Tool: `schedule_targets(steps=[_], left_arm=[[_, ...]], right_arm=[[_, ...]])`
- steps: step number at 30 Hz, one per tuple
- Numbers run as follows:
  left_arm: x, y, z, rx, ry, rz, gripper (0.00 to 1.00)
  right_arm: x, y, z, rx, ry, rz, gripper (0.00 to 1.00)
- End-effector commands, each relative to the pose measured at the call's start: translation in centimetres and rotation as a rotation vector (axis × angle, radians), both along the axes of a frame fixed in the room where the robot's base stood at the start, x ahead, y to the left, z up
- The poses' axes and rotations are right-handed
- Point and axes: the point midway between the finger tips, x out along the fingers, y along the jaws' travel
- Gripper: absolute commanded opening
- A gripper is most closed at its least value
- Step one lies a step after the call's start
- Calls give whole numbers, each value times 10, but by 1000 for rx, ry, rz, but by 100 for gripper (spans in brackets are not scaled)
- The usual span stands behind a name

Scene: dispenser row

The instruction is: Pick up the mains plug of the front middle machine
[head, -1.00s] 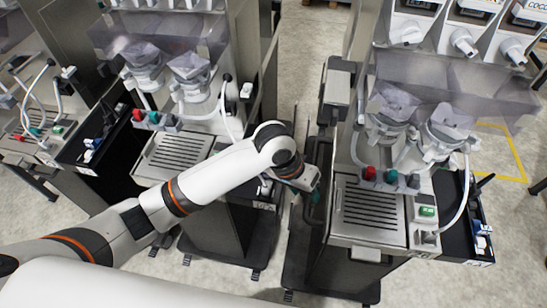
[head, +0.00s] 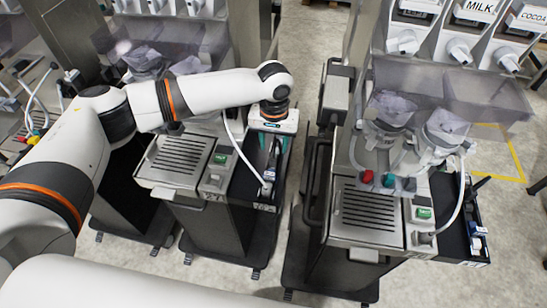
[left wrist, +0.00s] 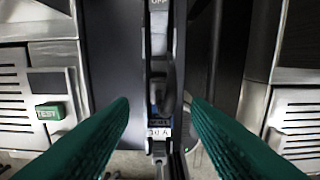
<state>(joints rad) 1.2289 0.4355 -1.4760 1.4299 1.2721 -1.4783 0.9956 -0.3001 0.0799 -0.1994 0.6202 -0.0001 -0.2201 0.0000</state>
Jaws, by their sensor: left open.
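The front middle machine (head: 178,158) has a black side tray (head: 243,185) on its right. A dark upright piece (left wrist: 160,85), apparently the mains plug, sits in a narrow strip with an "OFF" mark and a small white label. In the head view this piece is mostly hidden by my left gripper (head: 274,143). My left gripper is open above the tray and points down. In the left wrist view its green fingertips (left wrist: 159,104) stand on either side of the strip, with nothing visibly held. My right gripper is not in view.
Another machine (head: 370,215) stands to the right, across a narrow gap, with its own side tray (head: 455,225). A white tube (head: 234,148) runs down to the middle machine's tray. A green TEST button (left wrist: 49,111) lies left of the fingers. Grey floor is free at the front.

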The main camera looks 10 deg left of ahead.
Motion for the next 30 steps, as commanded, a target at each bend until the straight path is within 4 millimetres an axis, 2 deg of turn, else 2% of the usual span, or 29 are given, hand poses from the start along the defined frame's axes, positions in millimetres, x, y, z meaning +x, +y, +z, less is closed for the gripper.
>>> schedule_targets(steps=[8,12,16,25,30], left_arm=[[0,1,-22,2,1,0,44],[1,2,-42,3,1,-1,44],[2,2,-60,0,0,0,44],[1,2,-67,-1,-1,-2,44],[2,2,-66,-1,-1,-1,16]], right_arm=[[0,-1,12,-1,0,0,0],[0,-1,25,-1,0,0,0],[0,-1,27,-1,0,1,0],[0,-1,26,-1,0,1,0],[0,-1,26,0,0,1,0]])
